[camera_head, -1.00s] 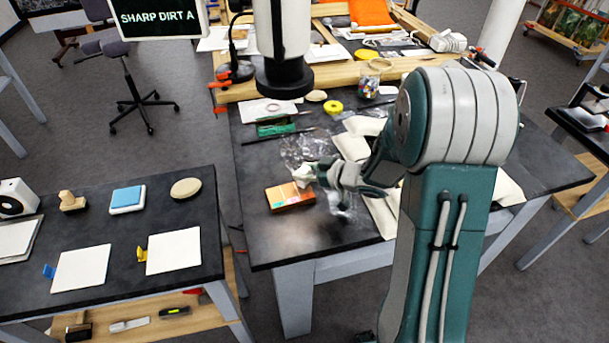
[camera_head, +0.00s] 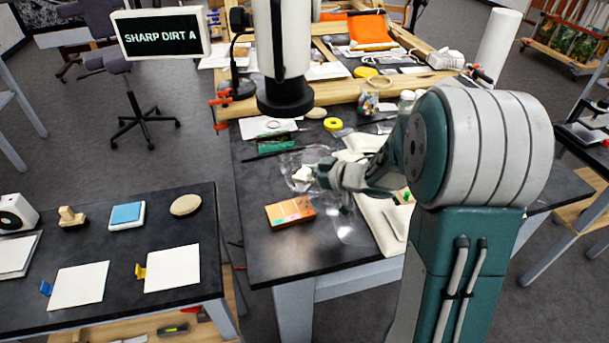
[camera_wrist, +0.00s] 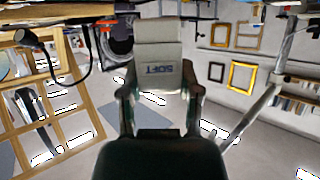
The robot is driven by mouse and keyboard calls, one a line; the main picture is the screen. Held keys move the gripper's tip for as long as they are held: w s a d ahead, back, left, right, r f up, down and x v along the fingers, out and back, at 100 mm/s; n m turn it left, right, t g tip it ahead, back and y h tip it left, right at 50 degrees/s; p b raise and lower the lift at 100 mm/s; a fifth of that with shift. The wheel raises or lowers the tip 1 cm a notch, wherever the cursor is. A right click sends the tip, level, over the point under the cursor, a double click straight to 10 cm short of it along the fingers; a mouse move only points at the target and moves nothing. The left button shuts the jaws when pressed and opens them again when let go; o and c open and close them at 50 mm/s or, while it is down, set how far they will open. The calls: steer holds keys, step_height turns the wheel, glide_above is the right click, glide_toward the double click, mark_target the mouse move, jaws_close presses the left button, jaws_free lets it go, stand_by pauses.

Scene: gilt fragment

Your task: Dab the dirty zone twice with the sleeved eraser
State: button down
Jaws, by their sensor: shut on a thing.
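My gripper (camera_head: 322,176) is shut on the sleeved eraser, a pale block (camera_head: 303,174) at its tip. In the wrist view the eraser (camera_wrist: 159,50) sits between my two fingers (camera_wrist: 160,92), with upside-down "SOFT" lettering on its sleeve. An orange-brown block (camera_head: 290,213) with pale green and pink patches lies on the dark table, below and slightly left of the eraser in the head view. The eraser appears apart from it. I cannot make out a dirty zone on the block. A screen (camera_head: 160,34) reads "SHARP DIRT A".
Clear plastic film and pale pouches (camera_head: 385,222) lie right of the block. A green item (camera_head: 275,145), yellow tape roll (camera_head: 333,124) and bead jar (camera_head: 368,102) stand behind. A white-and-black column device (camera_head: 283,60) hangs over the table's back. The front left tabletop (camera_head: 268,262) is clear.

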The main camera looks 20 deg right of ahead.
steer(key=shift+s+f, duration=0.1)
steer(key=shift+f, duration=2.95)
steer(key=shift+f, duration=0.45)
steer(key=shift+r, duration=0.1)
steer(key=shift+r, duration=3.45)
steer(key=shift+d, duration=0.1)
